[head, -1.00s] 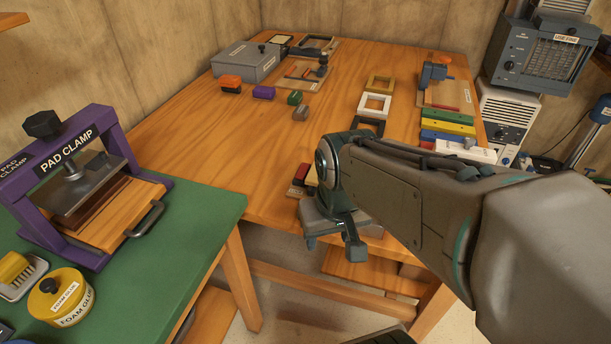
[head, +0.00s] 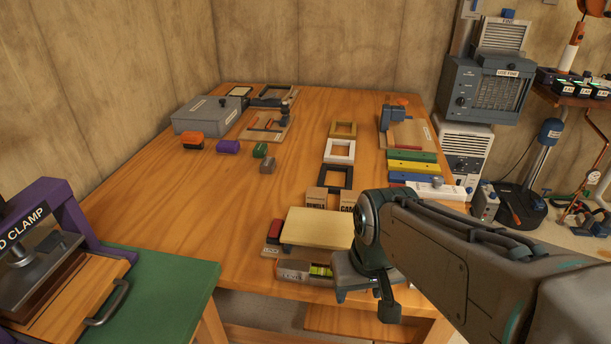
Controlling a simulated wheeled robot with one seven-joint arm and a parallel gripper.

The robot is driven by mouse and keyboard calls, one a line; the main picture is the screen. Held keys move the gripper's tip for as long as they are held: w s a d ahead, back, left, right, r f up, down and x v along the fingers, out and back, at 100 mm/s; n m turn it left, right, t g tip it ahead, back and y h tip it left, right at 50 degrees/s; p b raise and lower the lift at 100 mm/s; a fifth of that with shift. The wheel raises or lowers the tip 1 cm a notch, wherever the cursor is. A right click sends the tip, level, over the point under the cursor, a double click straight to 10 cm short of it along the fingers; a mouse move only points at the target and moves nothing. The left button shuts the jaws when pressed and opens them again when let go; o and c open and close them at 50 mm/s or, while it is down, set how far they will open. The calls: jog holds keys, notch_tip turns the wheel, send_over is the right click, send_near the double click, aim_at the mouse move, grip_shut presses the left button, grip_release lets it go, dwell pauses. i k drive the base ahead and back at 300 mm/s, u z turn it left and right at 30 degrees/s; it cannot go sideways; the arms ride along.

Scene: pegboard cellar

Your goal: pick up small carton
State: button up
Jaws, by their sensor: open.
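Two small brown cardboard cartons stand side by side on the wooden table, behind a pale board. The left carton (head: 316,197) has printed lettering. The right carton (head: 348,199) is also lettered and is close to my arm in the picture. I cannot tell which of them is the small carton. My gripper (head: 366,297) points down near the table's front edge, in front of the cartons and right of the pale board. It is open, with nothing seen between its fingers. My forearm covers part of the table to the right.
The pale board (head: 318,228) lies in front of the cartons. Black (head: 336,178), white (head: 339,152) and ochre frames stand behind the cartons. Bare tabletop (head: 180,210) lies to the left. A purple clamp (head: 65,210) is at far left.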

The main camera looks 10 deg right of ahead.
aim_at(316, 197)
jog(key=z, duration=0.05)
jog(key=k, duration=0.15)
jog(key=z, duration=0.65)
jog(key=i, duration=0.5)
